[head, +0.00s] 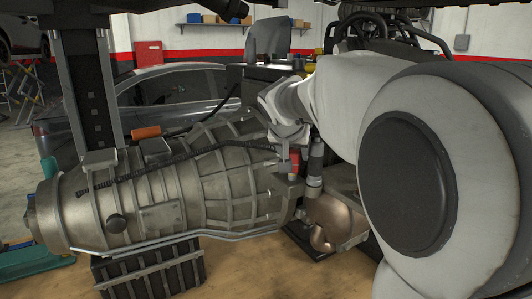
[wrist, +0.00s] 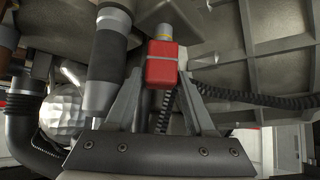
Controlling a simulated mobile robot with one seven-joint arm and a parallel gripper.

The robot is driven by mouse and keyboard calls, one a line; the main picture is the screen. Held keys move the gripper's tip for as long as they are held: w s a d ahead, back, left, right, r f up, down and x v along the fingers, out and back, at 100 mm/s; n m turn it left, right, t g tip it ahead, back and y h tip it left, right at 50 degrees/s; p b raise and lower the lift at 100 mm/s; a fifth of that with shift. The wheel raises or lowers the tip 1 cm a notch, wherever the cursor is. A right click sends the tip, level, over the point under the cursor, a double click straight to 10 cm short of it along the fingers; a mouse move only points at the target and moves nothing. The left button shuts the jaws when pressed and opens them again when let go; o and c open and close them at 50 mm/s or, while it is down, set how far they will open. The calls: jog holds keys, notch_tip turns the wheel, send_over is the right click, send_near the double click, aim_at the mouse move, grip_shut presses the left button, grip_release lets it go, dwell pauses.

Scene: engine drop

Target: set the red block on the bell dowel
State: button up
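The red block (wrist: 161,64) sits between the two fingertips of my gripper (wrist: 161,80) in the wrist view, and the fingers close in on its sides. In the head view, the red block (head: 294,159) shows small below my gripper (head: 290,148), at the right end of the big grey ribbed casing (head: 235,180). A short pale dowel with a yellowish band (wrist: 165,33) shows directly beyond the block in the wrist view, in line with it. The block hides the dowel's near end, so I cannot tell whether they touch.
A dark-gripped cylinder (wrist: 107,60) stands close left of my gripper in the wrist view; it also shows right of the block in the head view (head: 316,160). A ribbed black hose (wrist: 250,98) runs along the casing. A copper-coloured round part (head: 325,222) lies below.

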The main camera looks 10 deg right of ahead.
jog(key=shift+r, duration=0.1)
jog(key=shift+r+p, duration=0.15)
jog(key=shift+p, duration=0.15)
jog(key=b+v, duration=0.2)
jog(key=v, duration=0.9)
jog(key=s+f+n+g+y, duration=0.1)
jog(key=s+f+n+y, duration=0.1)
jog(key=s+f, duration=0.7)
jog(key=s+a+f+n+g+y, duration=0.1)
jog(key=s+f+n+g+y, duration=0.1)
jog(key=s+f, duration=0.8)
jog(key=s+n, duration=0.1)
jog(key=s, duration=0.5)
jog(key=shift+s+a+f, duration=0.25)
jog(key=shift+s+a, duration=0.05)
jog(key=shift+s, duration=0.05)
